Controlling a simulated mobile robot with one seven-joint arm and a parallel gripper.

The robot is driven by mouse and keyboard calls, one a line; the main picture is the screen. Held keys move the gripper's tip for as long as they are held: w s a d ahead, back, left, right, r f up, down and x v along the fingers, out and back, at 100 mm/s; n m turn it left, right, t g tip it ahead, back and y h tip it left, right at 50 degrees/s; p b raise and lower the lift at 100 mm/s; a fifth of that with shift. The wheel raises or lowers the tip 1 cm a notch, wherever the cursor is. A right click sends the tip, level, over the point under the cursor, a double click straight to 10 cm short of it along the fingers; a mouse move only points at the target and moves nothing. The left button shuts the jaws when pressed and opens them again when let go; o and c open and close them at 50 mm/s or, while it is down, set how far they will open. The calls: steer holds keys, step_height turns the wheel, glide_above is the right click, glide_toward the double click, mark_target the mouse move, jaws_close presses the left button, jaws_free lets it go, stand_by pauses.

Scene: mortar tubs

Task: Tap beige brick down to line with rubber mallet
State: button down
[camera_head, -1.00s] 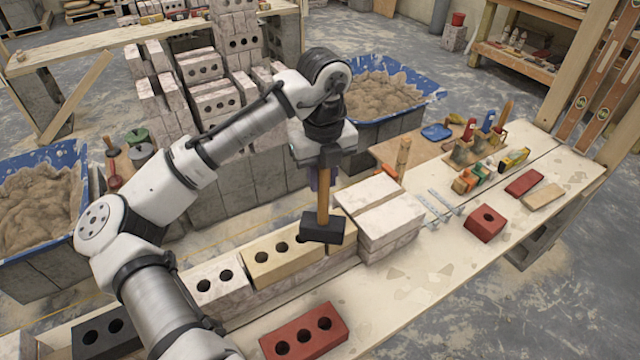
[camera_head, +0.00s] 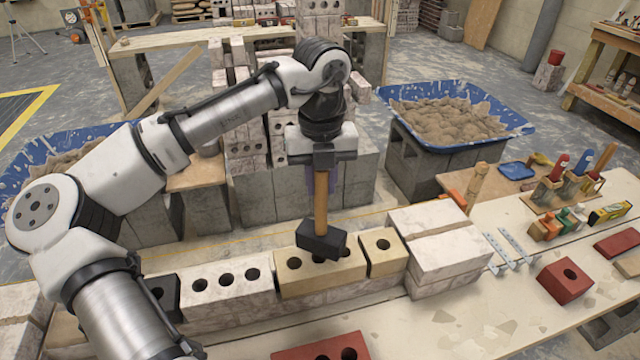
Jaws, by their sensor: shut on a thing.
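My gripper (camera_head: 321,160) is shut on the wooden handle of the rubber mallet (camera_head: 321,238). The mallet hangs upright with its black head low. The beige brick (camera_head: 291,283) with holes lies on the row of bricks directly below and behind the head in the picture. The head overlaps the brick's top; I cannot tell whether it touches. A short beige brick (camera_head: 383,262) with one hole stands to its right. A thin yellowish line (camera_head: 246,239) runs along behind the row.
A whitish brick (camera_head: 228,287) and a black brick (camera_head: 160,291) are to the left, and a stack of pale blocks (camera_head: 437,245) is to the right. A red brick (camera_head: 325,348) lies in front. Hand tools (camera_head: 560,190) and a blue mortar tub (camera_head: 455,112) are farther right.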

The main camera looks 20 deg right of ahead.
mark_target(319, 195)
steer(key=shift+a, duration=0.2)
step_height(319, 195, down, 4)
steer(key=shift+r+b, duration=0.25)
steer(key=shift+b, duration=0.35)
step_height(319, 195, up, 4)
steer(key=p, duration=0.4)
steer(key=shift+r+p, duration=0.1)
steer(key=shift+p, duration=0.2)
steer(key=shift+w, duration=0.1)
